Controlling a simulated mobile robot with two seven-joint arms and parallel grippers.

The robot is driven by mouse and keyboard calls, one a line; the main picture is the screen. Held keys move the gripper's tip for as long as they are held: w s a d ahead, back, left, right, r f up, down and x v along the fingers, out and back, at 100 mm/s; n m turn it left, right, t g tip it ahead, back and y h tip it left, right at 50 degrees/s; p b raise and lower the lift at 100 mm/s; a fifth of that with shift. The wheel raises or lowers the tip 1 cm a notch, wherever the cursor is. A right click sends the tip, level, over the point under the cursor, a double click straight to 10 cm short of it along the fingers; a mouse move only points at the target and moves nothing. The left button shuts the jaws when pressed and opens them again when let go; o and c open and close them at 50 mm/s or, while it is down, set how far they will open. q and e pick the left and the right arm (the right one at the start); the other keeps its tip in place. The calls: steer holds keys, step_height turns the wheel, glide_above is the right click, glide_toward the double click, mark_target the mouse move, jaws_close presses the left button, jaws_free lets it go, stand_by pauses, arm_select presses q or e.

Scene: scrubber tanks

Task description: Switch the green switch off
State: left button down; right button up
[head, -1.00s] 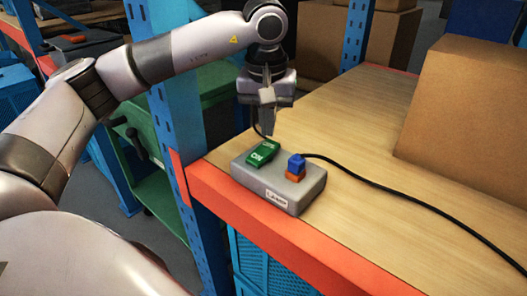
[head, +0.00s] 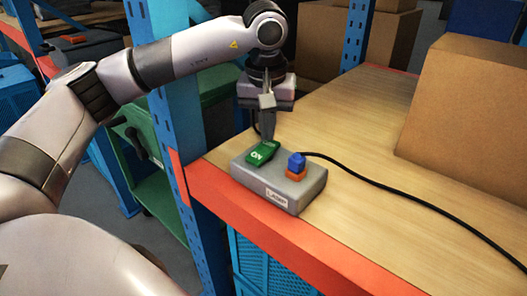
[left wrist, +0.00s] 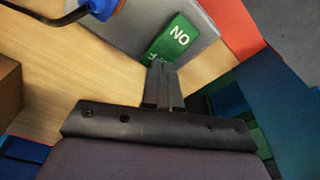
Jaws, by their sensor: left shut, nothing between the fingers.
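The green rocker switch (head: 259,155) sits on top of a grey box (head: 300,190) with a white label on its front. The word ON shows on its near part. My left gripper (head: 269,138) points down with its fingers shut and empty, its tips at the far end of the switch and hiding part of it. In the left wrist view the shut fingers (left wrist: 161,68) reach the edge of the green switch (left wrist: 174,38); they look to be touching or nearly touching it. My right gripper is not in view.
A blue plug (head: 296,161) on an orange base stands on the same box, with a black cable (head: 400,199) running right over the wooden shelf (head: 345,130). A large cardboard box (head: 465,115) stands at the right. A blue post (head: 180,130) rises at the left.

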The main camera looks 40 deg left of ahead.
mark_target(267, 146)
arm_select(q)
steer(key=shift+f+b, duration=0.6)
steer(key=shift+f, duration=0.5)
stand_by(0.3)
step_height(267, 146, up, 7)
steer(key=p, duration=0.6)
steer(key=shift+r, duration=0.15)
stand_by(0.5)
